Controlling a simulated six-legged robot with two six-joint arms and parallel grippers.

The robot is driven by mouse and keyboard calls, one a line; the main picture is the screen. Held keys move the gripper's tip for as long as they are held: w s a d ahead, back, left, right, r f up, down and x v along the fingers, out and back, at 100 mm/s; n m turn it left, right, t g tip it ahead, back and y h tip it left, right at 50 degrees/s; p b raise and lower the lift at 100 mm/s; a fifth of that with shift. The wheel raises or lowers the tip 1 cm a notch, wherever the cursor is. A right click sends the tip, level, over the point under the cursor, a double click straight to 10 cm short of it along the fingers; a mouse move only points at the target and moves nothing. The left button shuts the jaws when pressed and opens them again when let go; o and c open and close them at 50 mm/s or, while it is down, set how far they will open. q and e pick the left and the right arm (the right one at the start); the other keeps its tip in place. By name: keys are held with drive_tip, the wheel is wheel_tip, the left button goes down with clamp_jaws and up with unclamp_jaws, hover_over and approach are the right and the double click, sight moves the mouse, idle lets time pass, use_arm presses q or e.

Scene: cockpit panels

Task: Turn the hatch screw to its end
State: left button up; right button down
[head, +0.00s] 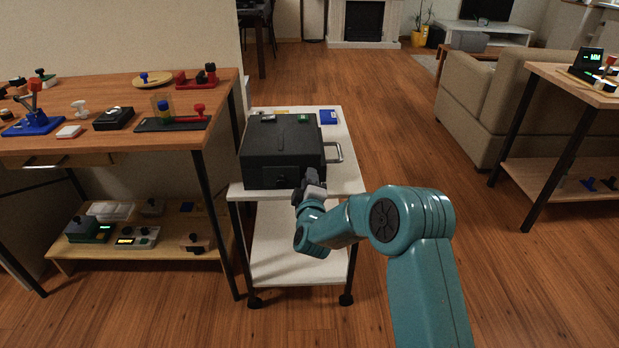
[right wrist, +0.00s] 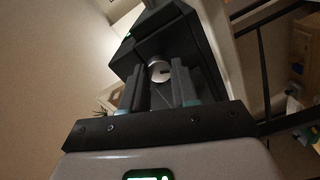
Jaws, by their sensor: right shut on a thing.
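A black box (head: 270,150) with a metal side handle (head: 336,152) stands on a small white cart. My right gripper (head: 311,181) reaches the lower right of the box's front face. In the right wrist view the box (right wrist: 180,38) is straight ahead, tilted in the picture. A pale round screw head (right wrist: 158,70) with a dark slot sits on its face, between the two fingers of my right gripper (right wrist: 157,82). The fingers are shut on the hatch screw. In the head view the gripper hides the screw. My left gripper is not in view.
The white cart (head: 346,180) has a lower shelf that looks empty. A wooden table (head: 100,145) with several devices stands at left. Open floor (head: 410,150) lies to the right.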

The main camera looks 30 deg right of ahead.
drive_tip(key=shift+f+n+p, duration=0.15)
drive_tip(key=shift+n+p, duration=0.15)
drive_tip(key=shift+n, duration=0.7)
drive_tip(key=c, duration=0.8)
unclamp_jaws()
drive_tip(key=shift+c, duration=0.2)
drive_tip(key=p+v, duration=0.2)
drive_tip(key=v, duration=1.4)
drive_tip(key=shift+s+a, duration=0.1)
drive_tip(key=shift+a, duration=0.05)
